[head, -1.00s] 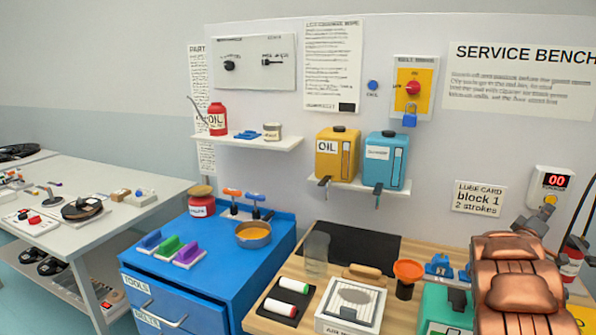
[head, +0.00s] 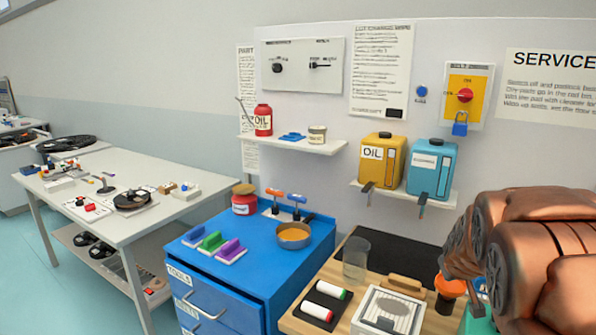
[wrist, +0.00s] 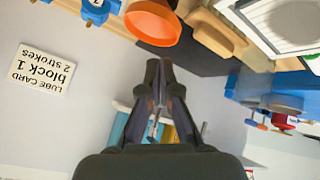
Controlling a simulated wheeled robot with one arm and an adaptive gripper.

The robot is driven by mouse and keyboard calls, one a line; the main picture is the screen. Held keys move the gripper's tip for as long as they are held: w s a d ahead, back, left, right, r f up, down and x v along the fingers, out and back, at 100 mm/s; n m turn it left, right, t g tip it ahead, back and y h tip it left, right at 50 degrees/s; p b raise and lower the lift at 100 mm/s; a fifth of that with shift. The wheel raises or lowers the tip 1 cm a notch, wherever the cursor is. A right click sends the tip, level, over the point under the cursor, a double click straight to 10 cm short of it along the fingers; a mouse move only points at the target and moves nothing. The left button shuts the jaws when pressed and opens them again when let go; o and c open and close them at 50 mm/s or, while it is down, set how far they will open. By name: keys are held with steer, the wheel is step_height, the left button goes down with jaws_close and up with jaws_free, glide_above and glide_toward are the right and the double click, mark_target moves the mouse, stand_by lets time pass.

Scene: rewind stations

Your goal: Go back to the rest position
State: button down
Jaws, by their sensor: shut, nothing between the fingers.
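My gripper (wrist: 160,75) shows in the wrist view with its dark fingers drawn together and nothing between them. That view is upside down, with the bench things along its top. In the head view my copper-coloured arm fills the lower right and hides part of the wooden bench top (head: 300,322); the fingertips cannot be made out there. The orange funnel (head: 450,287) stands right beside the arm in the head view. It also shows in the wrist view (wrist: 152,22), just beyond the fingertips in the picture; I cannot tell the gap.
A blue drawer cabinet (head: 258,262) with a pan (head: 293,234) stands left of the bench. A shelf (head: 420,192) holds the yellow oil can (head: 383,161) and the blue can (head: 431,168). A grey table (head: 120,222) is farther left. Open floor (head: 60,290) shows at lower left.

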steer(key=s+a+f+g+y, duration=0.3)
steer(key=s+a+g+y, duration=0.15)
steer(key=s+a, duration=1.3)
steer(key=s+a+g, duration=0.3)
steer(key=s+g, duration=0.2)
steer(key=s, duration=1.4)
steer(key=shift+f+p, duration=0.25)
steer(key=shift+p, duration=0.15)
steer(key=shift+a+h, duration=0.1)
steer(key=shift+h, duration=0.15)
